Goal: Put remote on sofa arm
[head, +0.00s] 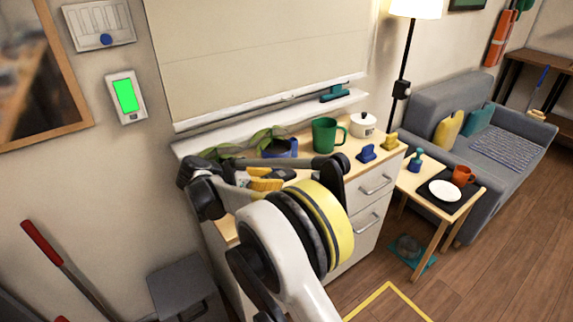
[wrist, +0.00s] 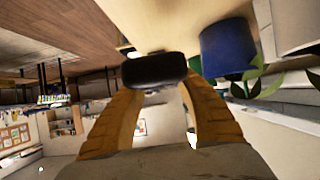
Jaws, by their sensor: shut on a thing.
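My gripper (head: 265,180) is over the wooden cabinet top in the head view, partly hidden by my arm. In the wrist view its orange-brown fingers (wrist: 160,88) are shut on a small black object (wrist: 155,70), which looks like the remote. Only its dark end shows, and I cannot make out any buttons. I cannot pick it out in the head view. The grey sofa (head: 432,99) stands at the right, well away from my gripper. Its far arm (head: 523,119) shows, and its near side is partly behind the small table.
The cabinet (head: 368,222) holds a green mug (head: 325,133), white pot (head: 362,125), blue pot (head: 281,148) with a plant, and small blue and yellow items. A side table (head: 448,207) with a plate and orange cup stands before the sofa. Floor at lower right is clear.

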